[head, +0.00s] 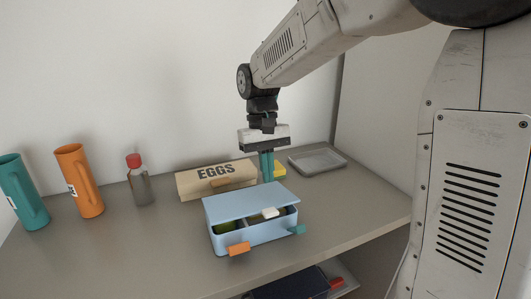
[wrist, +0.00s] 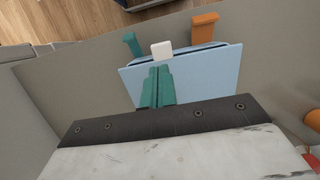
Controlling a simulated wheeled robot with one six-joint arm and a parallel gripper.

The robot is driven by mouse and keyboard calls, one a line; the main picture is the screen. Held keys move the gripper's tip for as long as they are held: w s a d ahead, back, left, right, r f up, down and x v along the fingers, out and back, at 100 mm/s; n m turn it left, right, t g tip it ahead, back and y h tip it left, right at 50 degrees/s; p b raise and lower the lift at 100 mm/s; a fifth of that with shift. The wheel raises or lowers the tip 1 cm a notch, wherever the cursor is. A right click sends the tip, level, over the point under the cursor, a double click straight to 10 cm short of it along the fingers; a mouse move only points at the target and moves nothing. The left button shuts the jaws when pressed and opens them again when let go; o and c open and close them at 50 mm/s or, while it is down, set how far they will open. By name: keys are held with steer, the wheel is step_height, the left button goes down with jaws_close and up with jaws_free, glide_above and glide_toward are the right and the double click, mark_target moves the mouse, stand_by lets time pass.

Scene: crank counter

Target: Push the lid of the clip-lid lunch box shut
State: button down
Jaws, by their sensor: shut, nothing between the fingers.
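The light blue lunch box (head: 252,239) stands on the counter with its lid (head: 243,201) partly open, tilted up over the front opening. Green and white contents show in the gap. An orange clip (head: 238,249) and a teal clip (head: 297,230) hang out at its front. In the wrist view the lid (wrist: 200,72) lies beyond my fingers, with the teal clip (wrist: 133,45) and orange clip (wrist: 204,27) past it. My gripper (head: 267,180) is shut and empty, pointing down at the lid's back edge. I cannot tell whether the fingertips touch the lid.
An egg carton (head: 217,180) stands behind the box, and a yellow thing (head: 280,171) sits behind my fingers. A grey tray (head: 317,161) lies at the back right. Counter left of the box is clear.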

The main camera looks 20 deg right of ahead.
steer(key=x, duration=0.6)
steer(key=shift+f, duration=0.2)
steer(key=shift+s, duration=0.1)
